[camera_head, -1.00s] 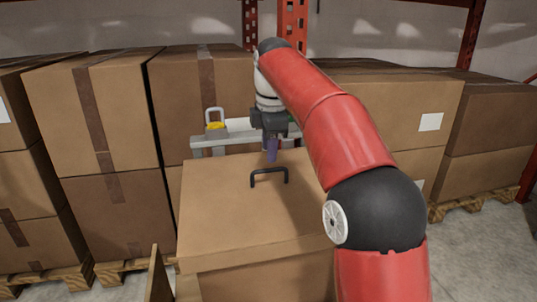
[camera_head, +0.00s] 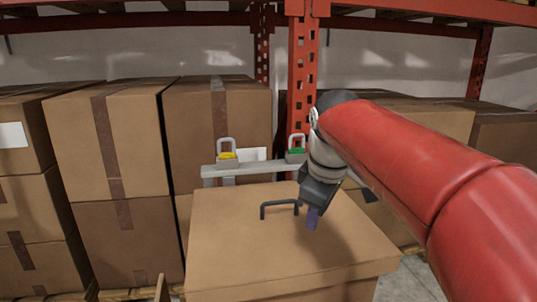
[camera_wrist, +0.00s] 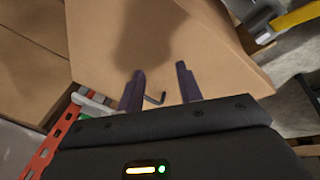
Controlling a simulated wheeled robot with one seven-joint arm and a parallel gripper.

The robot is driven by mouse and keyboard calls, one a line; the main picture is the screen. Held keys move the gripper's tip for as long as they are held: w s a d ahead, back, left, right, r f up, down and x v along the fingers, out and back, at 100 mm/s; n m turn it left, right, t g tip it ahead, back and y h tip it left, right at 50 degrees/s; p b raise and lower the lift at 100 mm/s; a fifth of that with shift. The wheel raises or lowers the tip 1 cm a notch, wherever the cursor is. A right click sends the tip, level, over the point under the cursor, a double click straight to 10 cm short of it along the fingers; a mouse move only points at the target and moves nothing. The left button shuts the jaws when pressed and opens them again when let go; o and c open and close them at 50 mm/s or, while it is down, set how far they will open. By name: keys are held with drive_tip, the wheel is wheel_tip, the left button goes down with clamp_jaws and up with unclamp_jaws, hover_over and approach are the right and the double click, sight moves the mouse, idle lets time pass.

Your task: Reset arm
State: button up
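My gripper (camera_head: 312,217) points down above the right part of a cardboard box (camera_head: 230,250) that has a dark handle (camera_head: 279,208) on its top. The gripper is to the right of the handle and apart from it. In the wrist view the two purple fingers of my gripper (camera_wrist: 160,88) stand apart with nothing between them, so it is open. The handle (camera_wrist: 156,98) shows small beyond the fingers, partly hidden by one of them.
Stacked cartons (camera_head: 130,150) on pallets stand at the left and behind. A red rack post (camera_head: 303,75) rises behind the rail.

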drive_tip(key=s+d+f+m+t, duration=0.1)
drive_tip(key=s+d+f+m, duration=0.1)
drive_tip(key=s+f+m, duration=0.3)
drive_tip(key=s+d+f+m, duration=0.3)
drive_tip(key=s+f+m, duration=0.3)
drive_tip(key=s+f, duration=0.3)
drive_tip(key=s, duration=0.4)
drive_tip(key=shift+s+d+f+t, duration=0.15)
drive_tip(key=shift+s+d+t, duration=0.05)
drive_tip(key=shift+d+t, duration=0.2)
drive_tip(key=shift+a, duration=0.1)
